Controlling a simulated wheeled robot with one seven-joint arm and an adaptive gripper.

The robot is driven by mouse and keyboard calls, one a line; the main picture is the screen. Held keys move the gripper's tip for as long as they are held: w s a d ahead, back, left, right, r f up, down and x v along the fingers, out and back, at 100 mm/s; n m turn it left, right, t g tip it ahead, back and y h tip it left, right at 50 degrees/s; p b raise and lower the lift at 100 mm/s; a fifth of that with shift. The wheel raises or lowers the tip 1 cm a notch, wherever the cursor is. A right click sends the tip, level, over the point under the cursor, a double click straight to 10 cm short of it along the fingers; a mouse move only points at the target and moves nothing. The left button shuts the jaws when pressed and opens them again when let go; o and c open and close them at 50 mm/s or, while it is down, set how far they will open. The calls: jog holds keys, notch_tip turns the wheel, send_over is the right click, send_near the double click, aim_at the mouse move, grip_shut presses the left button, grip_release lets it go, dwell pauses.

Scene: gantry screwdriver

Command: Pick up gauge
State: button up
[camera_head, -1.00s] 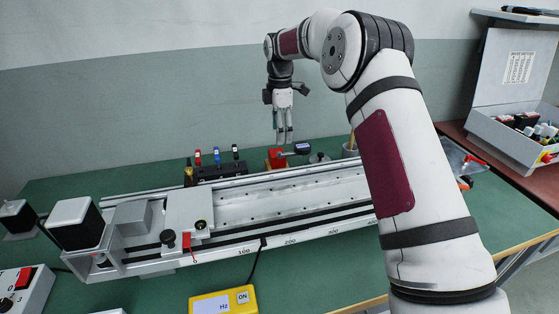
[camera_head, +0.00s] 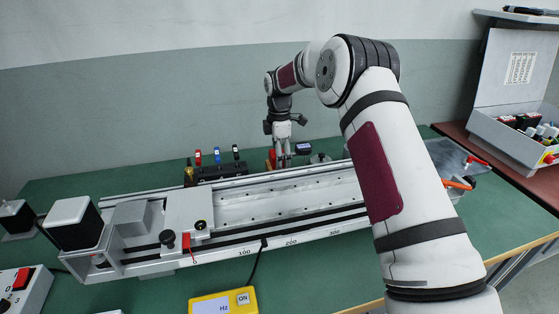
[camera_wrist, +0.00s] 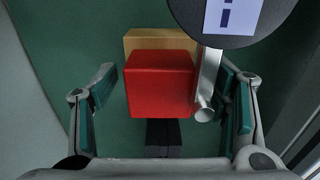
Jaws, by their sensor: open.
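The gauge shows in the wrist view as a dark round head (camera_wrist: 232,22) with a pale display, partly cut off by the top edge. A metal stem (camera_wrist: 207,85) runs from it along the right side of a red block (camera_wrist: 160,83). In the head view the gauge's dark head (camera_head: 304,147) is right of my gripper (camera_head: 283,161). My gripper is open, with its fingers (camera_wrist: 170,88) on either side of the red block and stem. The red block is mostly hidden in the head view.
A wooden block (camera_wrist: 160,41) lies behind the red block. A long metal rail (camera_head: 280,203) runs in front of my gripper. A black rack (camera_head: 220,171) with coloured-tag tools stands left. A grey round item (camera_head: 320,159) is close on the right.

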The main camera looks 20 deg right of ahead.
jog(key=shift+c, duration=0.5)
jog(key=c, duration=1.5)
grip_shut()
